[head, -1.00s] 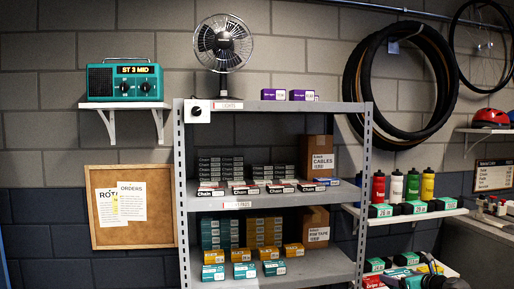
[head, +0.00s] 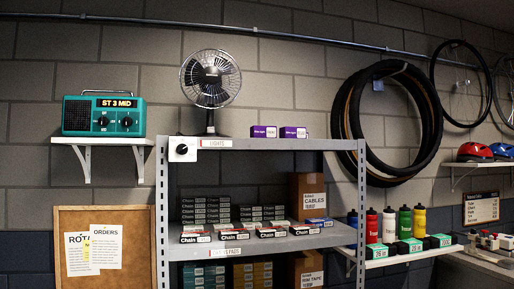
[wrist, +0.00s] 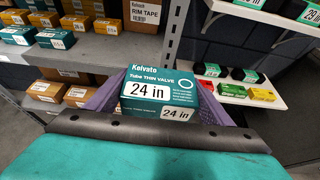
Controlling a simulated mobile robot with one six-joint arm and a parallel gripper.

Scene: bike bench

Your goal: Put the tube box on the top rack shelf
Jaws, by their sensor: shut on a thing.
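The tube box (wrist: 152,92) is teal with a white label reading "24 in", and it shows in the wrist view. My gripper (wrist: 158,84) is shut on it, with purple fingers at its left and right sides. The box is held up in front of the rack, apart from the shelves. The head view shows neither my gripper nor this box. The top rack shelf (head: 262,144) is grey. It carries a black fan (head: 209,80) at its left and two purple boxes (head: 279,132) right of the middle.
The top shelf has bare room between fan and purple boxes, and at its right end. A rack post (wrist: 176,30) and a side shelf (wrist: 236,97) stand near my gripper.

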